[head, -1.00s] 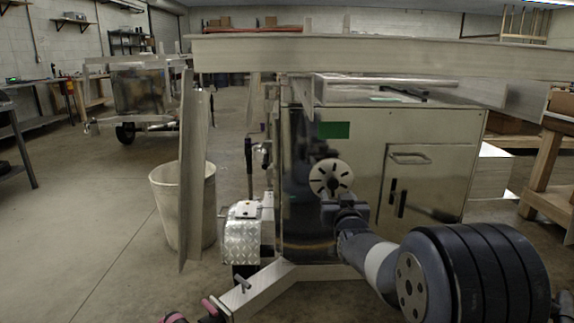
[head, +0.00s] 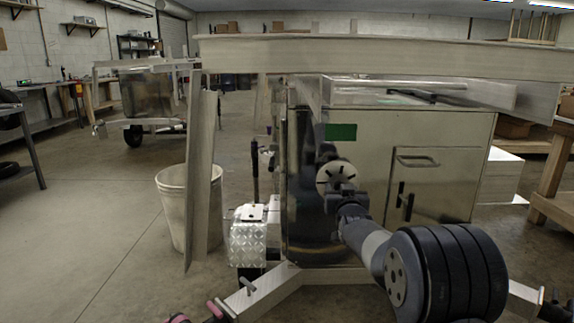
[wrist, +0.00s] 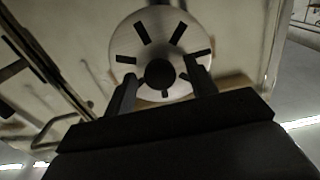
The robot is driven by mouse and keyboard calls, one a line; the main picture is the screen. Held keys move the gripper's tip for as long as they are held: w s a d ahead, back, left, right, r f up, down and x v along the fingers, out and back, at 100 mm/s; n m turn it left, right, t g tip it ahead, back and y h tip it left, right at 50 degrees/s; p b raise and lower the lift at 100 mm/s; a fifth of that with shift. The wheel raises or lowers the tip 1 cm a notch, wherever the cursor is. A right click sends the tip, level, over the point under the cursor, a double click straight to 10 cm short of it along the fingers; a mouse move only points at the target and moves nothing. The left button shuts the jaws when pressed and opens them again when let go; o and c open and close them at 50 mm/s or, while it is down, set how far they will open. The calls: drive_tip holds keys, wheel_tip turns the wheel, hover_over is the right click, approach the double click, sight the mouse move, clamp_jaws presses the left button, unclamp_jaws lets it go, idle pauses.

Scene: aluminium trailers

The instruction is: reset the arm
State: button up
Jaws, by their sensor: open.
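My gripper (wrist: 162,80) is open. Its two dark fingers show apart in the wrist view, overlapping the lower left and lower right of a round pale disc. The disc (wrist: 147,28) has black radial slots and a dark centre, and nothing is seen clamped in the fingers. In the head view my gripper (head: 344,186) is in front of the lower right part of the same disc (head: 327,173), against the metal box front. I cannot tell whether the fingers touch the disc. My arm reaches forward from the lower right.
A metal trailer box (head: 440,130) with a door handle stands just ahead. A long metal beam (head: 380,50) crosses above it. A white bin (head: 172,205) stands left behind an upright metal plate (head: 200,170). A wooden bench (head: 555,180) is at right. Open floor lies left.

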drive_tip(key=s+p, duration=0.2)
drive_tip(key=s, duration=0.9)
drive_tip(key=w+b, duration=0.2)
drive_tip(key=w, duration=0.9)
drive_tip(key=shift+s+n+p, duration=0.65)
drive_tip(key=shift+n+p, duration=0.85)
drive_tip(key=shift+n, duration=0.65)
drive_tip(key=shift+s+n+p, duration=0.6)
drive_tip(key=shift+n+p, duration=0.9)
drive_tip(key=shift+n, duration=0.7)
drive_tip(key=shift+s+n+p, duration=0.65)
drive_tip(key=shift+n+p, duration=0.85)
drive_tip(key=shift+n, duration=0.65)
